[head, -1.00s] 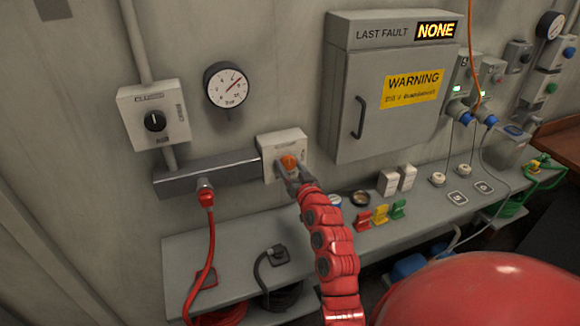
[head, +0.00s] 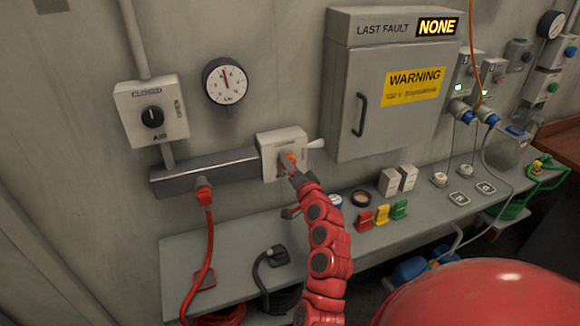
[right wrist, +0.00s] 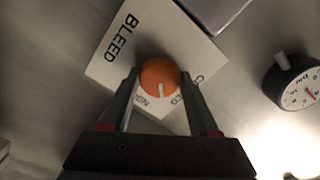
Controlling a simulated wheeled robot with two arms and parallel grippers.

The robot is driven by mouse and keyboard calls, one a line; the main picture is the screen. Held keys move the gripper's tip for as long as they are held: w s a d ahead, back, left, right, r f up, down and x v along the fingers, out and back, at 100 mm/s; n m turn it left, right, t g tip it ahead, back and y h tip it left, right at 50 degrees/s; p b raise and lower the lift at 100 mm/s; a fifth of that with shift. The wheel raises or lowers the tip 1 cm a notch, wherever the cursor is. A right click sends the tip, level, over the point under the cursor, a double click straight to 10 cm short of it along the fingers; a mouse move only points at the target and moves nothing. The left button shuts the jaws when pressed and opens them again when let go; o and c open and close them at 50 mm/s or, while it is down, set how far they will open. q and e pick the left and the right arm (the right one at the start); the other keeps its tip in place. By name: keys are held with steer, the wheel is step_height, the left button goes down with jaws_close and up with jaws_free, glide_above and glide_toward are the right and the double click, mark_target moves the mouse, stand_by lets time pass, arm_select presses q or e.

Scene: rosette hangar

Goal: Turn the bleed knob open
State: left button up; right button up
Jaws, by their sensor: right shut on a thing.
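The orange bleed knob (head: 289,157) sits on a pale box (head: 268,145) on the wall. My right gripper (head: 292,165) reaches it from below and is shut on it. In the right wrist view the knob (right wrist: 159,74) lies between the two fingers, on a plate marked BLEED. Its white mark points down in that picture, toward partly hidden lettering. A small whitish wedge (head: 316,144) shows at the right side of the box. The round gauge (head: 229,82) above has its red needle pointing nearly straight up. My left gripper is not in view.
A black AIR knob (head: 152,117) on another box points up toward CLOSED. A grey cabinet (head: 395,75) with a WARNING label and a NONE display stands to the right. Below, a shelf (head: 225,250) carries coloured clips, and a red hose (head: 207,245) hangs at left.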

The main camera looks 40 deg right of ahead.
steer(key=shift+f+m, duration=0.1)
steer(key=shift+m, duration=4.4)
steer(key=o, duration=1.4)
steer(key=shift+c, duration=0.2)
steer(key=shift+s, duration=0.1)
